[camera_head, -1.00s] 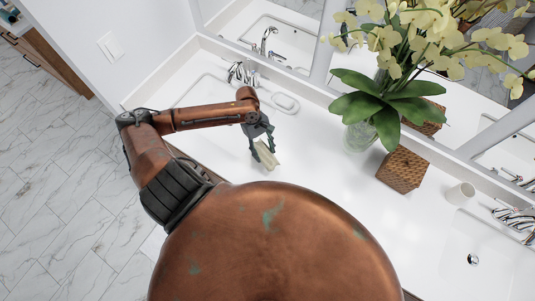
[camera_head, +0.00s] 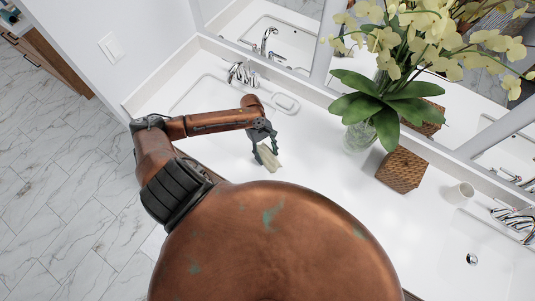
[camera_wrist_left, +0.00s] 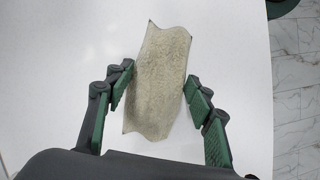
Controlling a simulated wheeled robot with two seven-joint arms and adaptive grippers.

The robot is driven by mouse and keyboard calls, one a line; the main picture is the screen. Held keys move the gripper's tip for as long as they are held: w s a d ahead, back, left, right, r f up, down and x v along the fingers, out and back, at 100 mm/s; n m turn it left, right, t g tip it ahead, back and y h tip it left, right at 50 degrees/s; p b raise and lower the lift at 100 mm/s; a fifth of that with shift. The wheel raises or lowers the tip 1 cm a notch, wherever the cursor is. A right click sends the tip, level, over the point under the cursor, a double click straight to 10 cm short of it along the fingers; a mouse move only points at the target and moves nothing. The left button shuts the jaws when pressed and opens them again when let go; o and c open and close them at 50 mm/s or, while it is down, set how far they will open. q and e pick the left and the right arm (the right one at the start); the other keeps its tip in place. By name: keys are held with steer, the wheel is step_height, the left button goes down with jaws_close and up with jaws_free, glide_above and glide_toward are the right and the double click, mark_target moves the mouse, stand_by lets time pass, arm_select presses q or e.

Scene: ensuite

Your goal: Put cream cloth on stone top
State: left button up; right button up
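The cream cloth (camera_head: 269,157) is a small, pale, wavy-edged piece at the fingertips of my left gripper (camera_head: 267,151), over the white stone top (camera_head: 310,200). In the left wrist view the cloth (camera_wrist_left: 160,85) lies lengthwise between the two green-padded fingers of the left gripper (camera_wrist_left: 160,73). The fingertips meet its two long edges, so the gripper is shut on it. The cloth is at or just above the stone; any small gap under it cannot be told. My right gripper is not in view.
A basin with a chrome faucet (camera_head: 241,72) and a soap dish (camera_head: 286,103) are behind the gripper. A glass vase of orchids (camera_head: 361,137), a brown woven box (camera_head: 402,170) and a white cup (camera_head: 460,192) stand to the right. The counter between is clear.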

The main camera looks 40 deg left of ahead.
arm_select(q)
steer(key=shift+o, duration=1.2)
steer(key=shift+a+r, duration=0.1)
steer(key=shift+r, duration=0.15)
steer(key=v, duration=1.1)
steer(key=shift+r, duration=0.4)
steer(key=shift+w, duration=0.1)
